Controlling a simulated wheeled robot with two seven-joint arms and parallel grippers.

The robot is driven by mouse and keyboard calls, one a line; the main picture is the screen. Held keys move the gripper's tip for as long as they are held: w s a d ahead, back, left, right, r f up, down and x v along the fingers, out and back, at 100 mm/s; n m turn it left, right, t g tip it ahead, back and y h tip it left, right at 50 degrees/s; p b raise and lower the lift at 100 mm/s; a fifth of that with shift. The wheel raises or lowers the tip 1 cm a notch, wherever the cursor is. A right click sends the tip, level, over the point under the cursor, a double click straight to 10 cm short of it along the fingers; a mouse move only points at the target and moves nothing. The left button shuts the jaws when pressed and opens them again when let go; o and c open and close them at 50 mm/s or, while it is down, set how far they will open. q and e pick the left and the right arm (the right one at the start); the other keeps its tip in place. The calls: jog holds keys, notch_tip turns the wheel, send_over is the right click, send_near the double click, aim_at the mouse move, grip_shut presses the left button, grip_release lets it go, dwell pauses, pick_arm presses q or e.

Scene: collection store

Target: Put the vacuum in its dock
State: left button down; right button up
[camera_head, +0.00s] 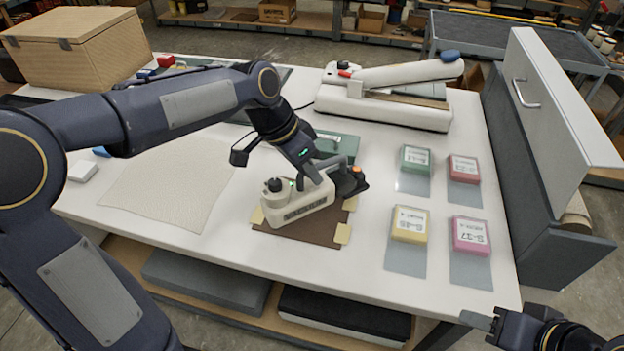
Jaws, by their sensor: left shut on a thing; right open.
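A cream device (298,205) with a black knob, a small green light and a dark grille sits over a brown panel with pale yellow corners (268,238) at the table's middle; I take it to be the vacuum. A dark part with an orange button (352,180) shows at its right end. My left gripper (312,178) comes down from behind and is shut on the device, its fingers partly hidden. Whether the device touches the panel I cannot tell. I cannot clearly pick out the dock. My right gripper (484,322) is open and empty, off the table's front right corner.
A green case (335,147) stands close behind the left gripper. A large white machine (385,105) stands at the back. Several labelled boxes, such as a yellow one (411,224), lie on the right. A cloth (170,185) lies left, and a grey cabinet with a handle (560,105) borders the right edge.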

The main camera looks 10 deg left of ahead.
aim_at(312, 183)
pick_arm(q)
jog(key=shift+w+d+f, duration=0.15)
jog(key=shift+w+f, duration=0.1)
jog(key=shift+f, duration=0.05)
jog(key=shift+w+f, duration=0.1)
jog(key=shift+f, duration=1.55)
jog(key=shift+f, duration=0.25)
jog(key=c, duration=1.4)
grip_release()
